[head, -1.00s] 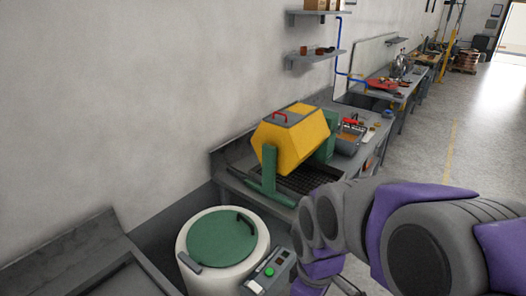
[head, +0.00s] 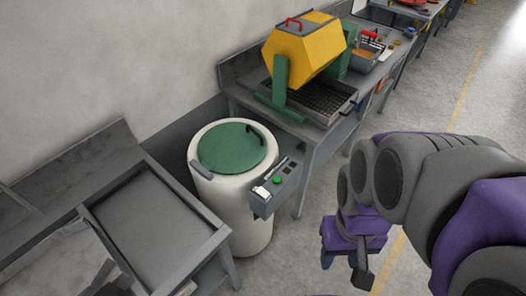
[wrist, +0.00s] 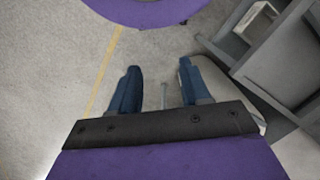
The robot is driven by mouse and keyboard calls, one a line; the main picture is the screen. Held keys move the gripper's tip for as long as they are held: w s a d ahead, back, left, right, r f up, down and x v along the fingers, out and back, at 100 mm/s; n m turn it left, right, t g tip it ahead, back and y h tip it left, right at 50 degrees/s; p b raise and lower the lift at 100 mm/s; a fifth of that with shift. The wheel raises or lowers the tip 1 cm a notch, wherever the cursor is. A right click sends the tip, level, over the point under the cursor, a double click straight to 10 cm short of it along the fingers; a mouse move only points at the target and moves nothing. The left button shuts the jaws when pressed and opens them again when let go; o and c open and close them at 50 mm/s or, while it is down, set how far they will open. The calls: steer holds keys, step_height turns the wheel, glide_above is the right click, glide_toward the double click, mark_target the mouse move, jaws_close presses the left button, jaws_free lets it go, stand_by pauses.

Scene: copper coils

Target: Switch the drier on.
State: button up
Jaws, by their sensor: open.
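The drier (head: 242,225) is a white upright drum with a green lid (head: 231,148), which is shut. A grey control box (head: 274,188) is fixed to its right side, with a green button (head: 277,180) and a white part at its front end. My gripper (head: 345,262) hangs to the right of the drier, over the floor and apart from the control box. In the wrist view its two blue fingers (wrist: 160,88) are spread, with nothing between them; they point over bare floor.
A yellow tumbler (head: 306,50) on green supports stands on the bench behind the drier. A grey sink bench (head: 215,236) stands at the left. A grey bench frame (wrist: 285,60) shows at the right in the wrist view. The floor (head: 440,110) to the right is clear.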

steer(key=shift+o, duration=0.6)
steer(key=w+a+n, duration=0.1)
steer(key=w+n, duration=0.1)
steer(key=w, duration=0.8)
steer(key=shift+a+f+b, duration=0.25)
steer(key=shift+f+b, duration=0.15)
steer(key=n+t+b, duration=0.2)
steer(key=n, duration=0.6)
glide_above(262, 191)
step_height(262, 191, down, 12)
step_height(262, 191, down, 17)
steer(key=b, duration=0.3)
steer(key=shift+r+b, duration=0.15)
steer(key=shift+b, duration=0.2)
